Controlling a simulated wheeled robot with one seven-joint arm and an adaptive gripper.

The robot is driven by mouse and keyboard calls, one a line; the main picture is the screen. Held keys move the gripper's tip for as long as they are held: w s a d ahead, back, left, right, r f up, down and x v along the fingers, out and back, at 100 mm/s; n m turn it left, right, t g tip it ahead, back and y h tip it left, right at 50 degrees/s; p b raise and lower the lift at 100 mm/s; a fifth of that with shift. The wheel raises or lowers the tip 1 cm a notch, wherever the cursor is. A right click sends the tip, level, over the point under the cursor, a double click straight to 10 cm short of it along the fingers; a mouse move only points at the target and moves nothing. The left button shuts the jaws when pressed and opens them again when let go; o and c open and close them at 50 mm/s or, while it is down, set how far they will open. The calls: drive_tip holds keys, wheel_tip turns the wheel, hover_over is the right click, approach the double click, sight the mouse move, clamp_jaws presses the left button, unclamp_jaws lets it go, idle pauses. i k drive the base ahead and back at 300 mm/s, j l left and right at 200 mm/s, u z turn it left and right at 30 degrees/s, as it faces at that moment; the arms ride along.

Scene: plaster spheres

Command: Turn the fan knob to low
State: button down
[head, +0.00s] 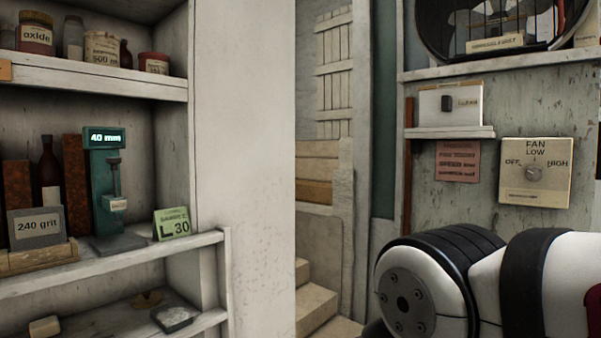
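The fan panel (560,186) is a cream square plate on the grey wall at the right of the head view. It is printed FAN at the top, with OFF at the left, LOW above and HIGH at the right. The round grey fan knob (534,173) sits in the middle of these labels. It is too small to tell for sure which label it points to. My gripper is not in view; only thick white and black links of my arm show at the lower right, below the panel.
A white switch box (451,103) stands on a small ledge (450,132) left of the panel, above a reddish notice (458,161). A caged fan (440,25) is on the shelf above. A pale pillar (243,120) and laden shelves (120,80) fill the left.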

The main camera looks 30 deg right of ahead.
sight(533, 174)
drive_tip(key=z, duration=1.6)
